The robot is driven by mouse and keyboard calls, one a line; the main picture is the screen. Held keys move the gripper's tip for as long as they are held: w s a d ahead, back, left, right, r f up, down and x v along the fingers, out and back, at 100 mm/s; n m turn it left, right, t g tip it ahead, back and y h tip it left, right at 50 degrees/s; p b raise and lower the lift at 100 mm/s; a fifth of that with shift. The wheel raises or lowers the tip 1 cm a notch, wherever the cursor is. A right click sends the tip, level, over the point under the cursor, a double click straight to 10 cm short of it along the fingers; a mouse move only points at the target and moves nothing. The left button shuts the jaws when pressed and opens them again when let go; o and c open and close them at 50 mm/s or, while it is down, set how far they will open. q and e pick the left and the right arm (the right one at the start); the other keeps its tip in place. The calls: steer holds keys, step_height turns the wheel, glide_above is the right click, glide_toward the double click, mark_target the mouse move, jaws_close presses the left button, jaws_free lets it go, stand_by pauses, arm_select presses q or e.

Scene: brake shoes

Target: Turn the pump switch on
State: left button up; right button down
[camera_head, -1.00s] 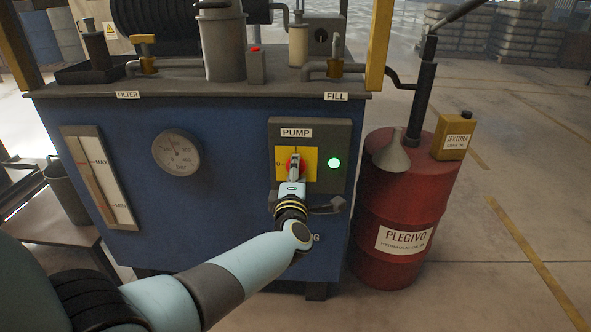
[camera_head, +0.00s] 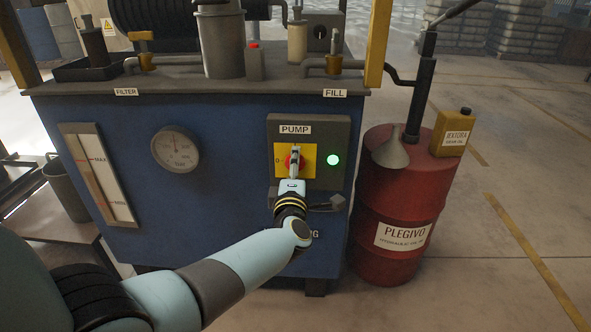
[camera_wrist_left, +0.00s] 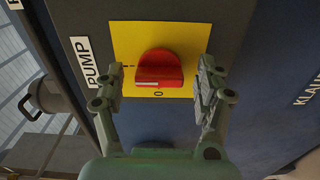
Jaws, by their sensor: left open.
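The pump switch is a red knob (camera_wrist_left: 160,70) on a yellow plate (camera_wrist_left: 120,40). In the wrist view its white line lies along the direction of the PUMP label, pointing toward the mark on that side and not toward the "0". The green lamp (camera_head: 333,160) beside the plate is lit. My left gripper (camera_wrist_left: 158,84) is open, with one finger on each side of the knob and visible gaps between. In the head view the left gripper (camera_head: 294,160) covers part of the knob. My right gripper is not in view.
The blue pump unit (camera_head: 225,215) has a gauge (camera_head: 175,149) and a level glass (camera_head: 99,175). A red drum (camera_head: 400,210) with a funnel (camera_head: 391,150) and a yellow can (camera_head: 452,133) stands close on the right.

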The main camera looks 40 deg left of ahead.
arm_select(q)
steer(key=shift+s, duration=0.1)
steer(key=v, duration=1.2)
steer(key=shift+a, duration=0.1)
